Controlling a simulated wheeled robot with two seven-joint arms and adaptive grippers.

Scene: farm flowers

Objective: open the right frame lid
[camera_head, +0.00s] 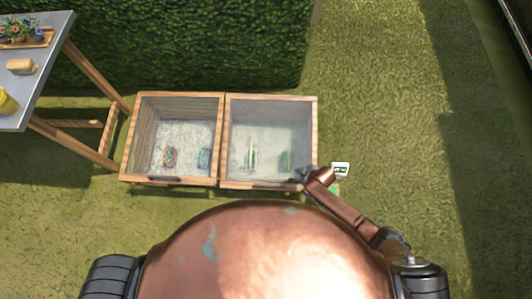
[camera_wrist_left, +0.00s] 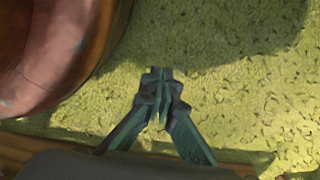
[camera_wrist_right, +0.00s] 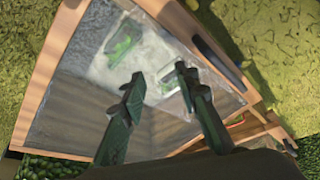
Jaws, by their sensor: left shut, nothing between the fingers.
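The right frame (camera_head: 313,130) is a wooden box with a clear lid (camera_head: 268,115), which looks closed in the head view. Its dark handle (camera_head: 268,186) sits on the front edge. My right gripper (camera_head: 305,175) is at its front right corner. In the right wrist view my right gripper (camera_wrist_right: 158,77) is open and empty, its fingers in front of the clear pane, with the dark handle (camera_wrist_right: 218,60) beyond them to the right. I cannot tell whether the fingers touch the lid. My left gripper (camera_wrist_left: 161,75) is shut and empty over grass; it is hidden in the head view.
The left frame (camera_head: 127,150) adjoins the right one and looks closed too. A table (camera_head: 40,75) with flowers (camera_head: 22,30) and a yellow pot (camera_head: 7,102) stands at left. A hedge (camera_head: 190,45) runs behind. A small white sign (camera_head: 340,169) stands at right; grass beyond is clear.

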